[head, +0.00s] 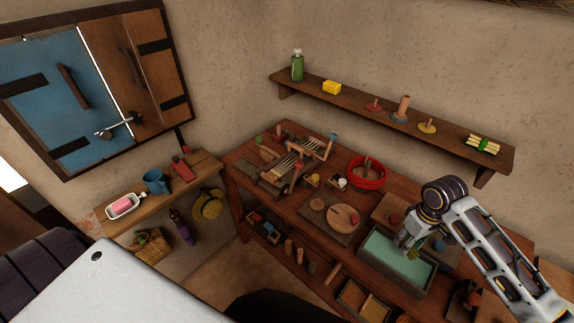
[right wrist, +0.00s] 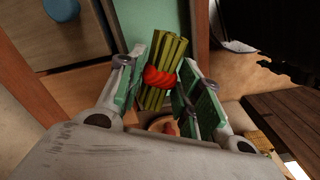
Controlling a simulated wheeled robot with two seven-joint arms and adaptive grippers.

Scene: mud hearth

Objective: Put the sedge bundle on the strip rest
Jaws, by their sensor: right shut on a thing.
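The sedge bundle (right wrist: 154,88), green stalks with a red tie around the middle, is between the fingers of my right gripper (right wrist: 160,95), which is shut on it. In the head view my right gripper (head: 408,246) hangs over a wooden tray (head: 436,282) with a pale green inside; the bundle is hard to make out there. Whether the bundle touches the tray is unclear. I cannot tell for sure which object is the strip rest. My left gripper is not in view.
The workbench (head: 290,128) also holds wooden racks, a red-rimmed bowl (head: 367,174) and a round board (head: 342,217).

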